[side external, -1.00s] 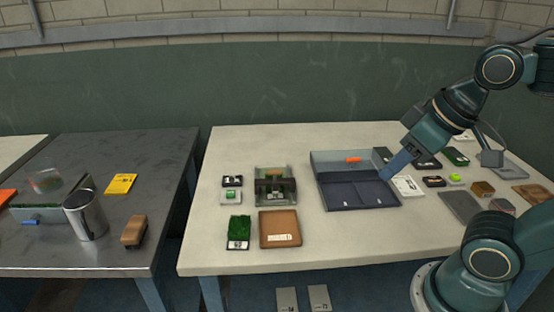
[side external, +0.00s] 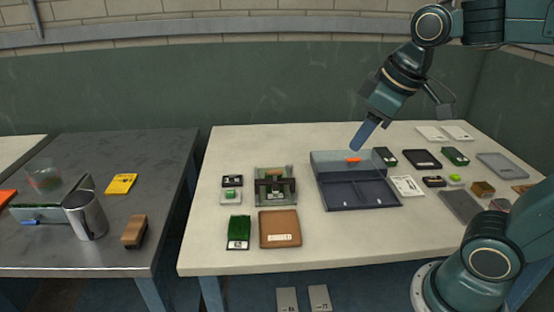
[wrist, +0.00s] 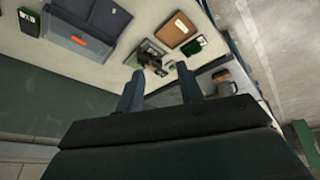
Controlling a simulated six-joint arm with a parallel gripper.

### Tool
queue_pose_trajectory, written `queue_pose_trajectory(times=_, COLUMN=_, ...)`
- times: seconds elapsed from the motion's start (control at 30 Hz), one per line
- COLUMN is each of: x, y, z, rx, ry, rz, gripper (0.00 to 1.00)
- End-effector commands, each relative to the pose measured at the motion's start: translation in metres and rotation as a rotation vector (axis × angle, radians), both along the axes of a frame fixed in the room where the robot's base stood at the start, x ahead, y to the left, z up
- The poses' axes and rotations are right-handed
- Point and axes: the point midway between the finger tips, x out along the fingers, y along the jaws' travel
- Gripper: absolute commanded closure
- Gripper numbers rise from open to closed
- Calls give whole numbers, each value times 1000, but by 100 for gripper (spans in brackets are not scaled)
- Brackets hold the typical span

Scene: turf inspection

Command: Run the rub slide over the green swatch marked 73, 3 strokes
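My gripper (side external: 358,146) hangs above the back of the divided grey tray, tilted down to the left. In the wrist view its two fingers (wrist: 160,86) stand apart with nothing between them. A grey frame with a dark crossbar (side external: 274,186), which looks like the rub slide, stands left of the tray with green under it; it also shows in the wrist view (wrist: 151,52). A green swatch (side external: 239,228) with a white label lies in front of it. Another green swatch (side external: 454,156) lies at the right. I cannot read 73 on either.
The divided grey tray (side external: 330,203) has an orange piece (side external: 353,160) at its back. A brown tray (side external: 279,215) lies beside the front swatch. Small samples crowd the table's right. A metal cup (side external: 88,215) and brown brush (side external: 135,231) are on the left table.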

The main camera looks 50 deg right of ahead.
Motion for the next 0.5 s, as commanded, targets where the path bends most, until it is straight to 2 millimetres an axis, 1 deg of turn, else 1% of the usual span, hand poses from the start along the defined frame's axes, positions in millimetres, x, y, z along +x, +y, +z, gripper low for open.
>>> queue_pose_trajectory(times=0.03, x=12, y=-2, z=1, rx=-15, ry=17, rz=20, gripper=63)
queue_pose_trajectory(times=0.27, x=63, y=-10, z=4, rx=-80, ry=77, rz=127, gripper=63)
queue_pose_trajectory(times=0.5, x=118, y=-18, z=-6, rx=-140, ry=141, rz=242, gripper=63)
